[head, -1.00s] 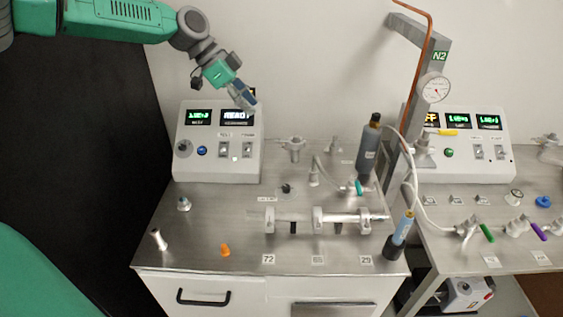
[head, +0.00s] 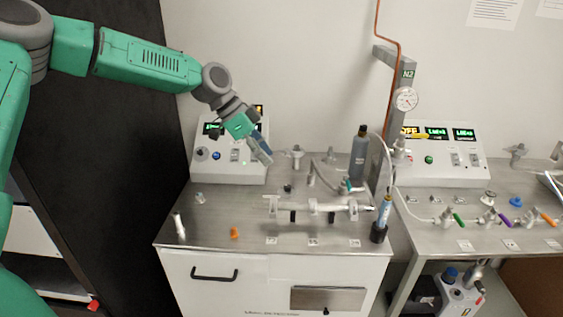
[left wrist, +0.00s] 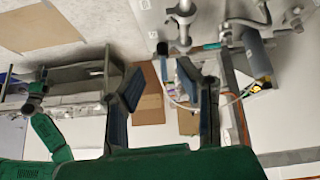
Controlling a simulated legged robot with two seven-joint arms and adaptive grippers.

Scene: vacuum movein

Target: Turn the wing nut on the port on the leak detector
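The leak detector is a white cabinet with a steel top (head: 225,220) and a sloped console (head: 230,170) at its back left. Several metal ports stand on the top. One upright port with a clamp (head: 297,152) stands just right of the console; its wing nut is too small to make out. My left gripper (head: 262,152) hangs in front of the console, left of this port and apart from it, pointing down and right. In the left wrist view its two blue-padded fingers (left wrist: 160,85) are spread with nothing between them. A metal fitting (left wrist: 183,25) shows beyond the fingertips. My right gripper is not in view.
A clamped horizontal tube (head: 320,207), a dark bottle (head: 359,152) and a blue-grey torch-like cylinder (head: 384,210) stand on the right of the top. An orange cone (head: 234,232) is at the front. A second bench (head: 480,235) with coloured valves stands at right.

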